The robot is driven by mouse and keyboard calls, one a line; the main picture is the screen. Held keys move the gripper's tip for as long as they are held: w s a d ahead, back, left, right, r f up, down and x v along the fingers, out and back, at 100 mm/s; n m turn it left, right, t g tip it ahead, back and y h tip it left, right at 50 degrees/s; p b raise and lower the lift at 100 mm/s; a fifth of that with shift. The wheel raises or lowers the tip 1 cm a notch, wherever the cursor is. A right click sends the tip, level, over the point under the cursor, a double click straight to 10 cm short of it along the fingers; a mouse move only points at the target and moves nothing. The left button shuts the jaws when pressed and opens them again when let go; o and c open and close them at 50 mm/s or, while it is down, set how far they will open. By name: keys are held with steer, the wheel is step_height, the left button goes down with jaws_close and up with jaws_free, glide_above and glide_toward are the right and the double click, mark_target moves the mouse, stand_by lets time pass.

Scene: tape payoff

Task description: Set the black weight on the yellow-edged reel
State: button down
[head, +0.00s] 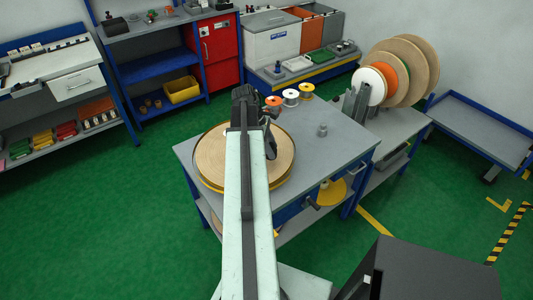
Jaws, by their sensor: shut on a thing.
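The yellow-edged reel (209,157) lies flat on the grey workbench, with a tan, round top. My arm crosses over it and hides its middle. My gripper (270,148) is dark and hangs over the right part of the reel as seen in the picture. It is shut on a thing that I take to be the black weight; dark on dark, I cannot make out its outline. I cannot tell how high it is above the reel.
The grey workbench (340,148) has a small grey metal piece (322,130) at right and small spools (290,97) at its back edge. Large reels (408,62) stand upright on a stand at right. A dark box (420,270) is at front right. Green floor is free at left.

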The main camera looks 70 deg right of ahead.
steer(key=b+x, duration=0.1)
steer(key=x, duration=0.1)
steer(key=b+x, duration=0.2)
steer(key=shift+w+f, duration=0.1)
steer(key=shift+w, duration=0.5)
steer(key=c, duration=0.8)
jaws_free()
steer(key=shift+r+p, duration=0.35)
steer(key=p+v, duration=1)
steer(key=v, duration=0.1)
steer(key=shift+w+r+p, duration=0.2)
steer(key=shift+r+p, duration=0.1)
steer(key=shift+p, duration=0.1)
